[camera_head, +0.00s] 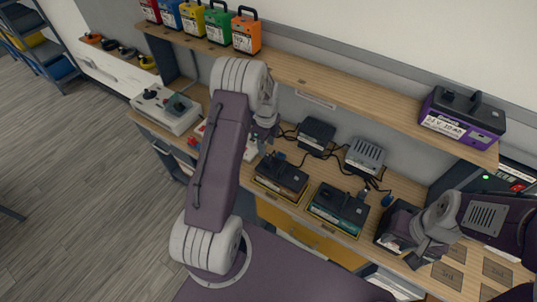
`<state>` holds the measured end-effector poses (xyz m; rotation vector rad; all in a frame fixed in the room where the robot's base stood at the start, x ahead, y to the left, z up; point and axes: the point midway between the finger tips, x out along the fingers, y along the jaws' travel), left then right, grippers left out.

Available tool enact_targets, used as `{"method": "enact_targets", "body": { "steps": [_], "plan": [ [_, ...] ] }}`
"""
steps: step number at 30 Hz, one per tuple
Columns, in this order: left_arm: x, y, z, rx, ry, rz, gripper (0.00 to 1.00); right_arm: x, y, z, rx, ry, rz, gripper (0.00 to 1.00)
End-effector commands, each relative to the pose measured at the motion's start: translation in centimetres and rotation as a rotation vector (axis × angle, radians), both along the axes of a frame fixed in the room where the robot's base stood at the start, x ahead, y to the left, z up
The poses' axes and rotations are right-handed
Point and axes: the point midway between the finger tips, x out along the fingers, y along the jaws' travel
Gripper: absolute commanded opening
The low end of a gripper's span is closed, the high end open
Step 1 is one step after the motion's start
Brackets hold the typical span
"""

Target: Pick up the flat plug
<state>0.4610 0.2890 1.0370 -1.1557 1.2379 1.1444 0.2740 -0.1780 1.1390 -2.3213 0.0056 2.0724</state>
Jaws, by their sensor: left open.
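Small dark-blue plugs on black cables lie on the long wooden bench: one plug (278,156) near my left gripper, another plug (387,200) right of the middle. At this size I cannot tell which is the flat plug. My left gripper (254,148) is open over the bench, left of the nearer plug; my own forearm and wrist partly cover it. My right gripper (416,257) is low over the bench at the right, beside a dark box (394,222); its fingers are too unclear to judge.
Two dark battery packs (282,177) (338,208) stand at the bench's front. Behind them are a black charger (317,134) and a grey charger (366,155). A purple case (463,117) and several coloured packs (246,33) stand on the shelf above. A grey control box (166,107) is left.

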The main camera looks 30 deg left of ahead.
Motion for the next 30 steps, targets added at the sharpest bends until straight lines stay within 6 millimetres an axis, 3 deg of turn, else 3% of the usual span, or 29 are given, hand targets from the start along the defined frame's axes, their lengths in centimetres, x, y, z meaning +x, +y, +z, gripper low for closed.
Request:
{"method": "enact_targets", "body": {
  "steps": [5, 11, 15, 19, 26, 27, 30],
  "plan": [
    [0.0, -0.1, -2.4, -0.001, 0.002, 0.000, 0.45, 0.1, 0.0, 1.3, 0.000, -0.001, 0.000, 0.35],
    [-0.1, -0.1, -3.3, -0.001, 0.002, 0.000, 0.45, 0.0, 0.0, 1.9, 0.000, -0.001, 0.000, 0.35],
    [-0.2, -0.1, -5.5, -0.001, 0.004, 0.000, 0.45, 0.0, 0.0, 3.6, 0.000, -0.001, 0.000, 0.35],
    [0.0, 0.0, -7.5, 0.000, 0.001, 0.000, 0.45, 0.0, 0.0, 3.8, 0.000, -0.001, 0.000, 0.35],
    [0.0, 0.0, -8.0, 0.001, -0.002, 0.000, 0.45, 0.0, 0.0, 3.7, 0.000, -0.001, 0.000, 0.35],
    [0.0, 0.0, -8.0, 0.000, -0.002, 0.000, 0.43, 0.0, 0.0, 3.7, 0.000, -0.001, 0.000, 0.35],
    [0.0, 0.0, -8.0, 0.000, -0.001, 0.000, 0.15, 0.0, 0.0, 3.7, 0.000, -0.001, 0.000, 0.35]
  ]
}}
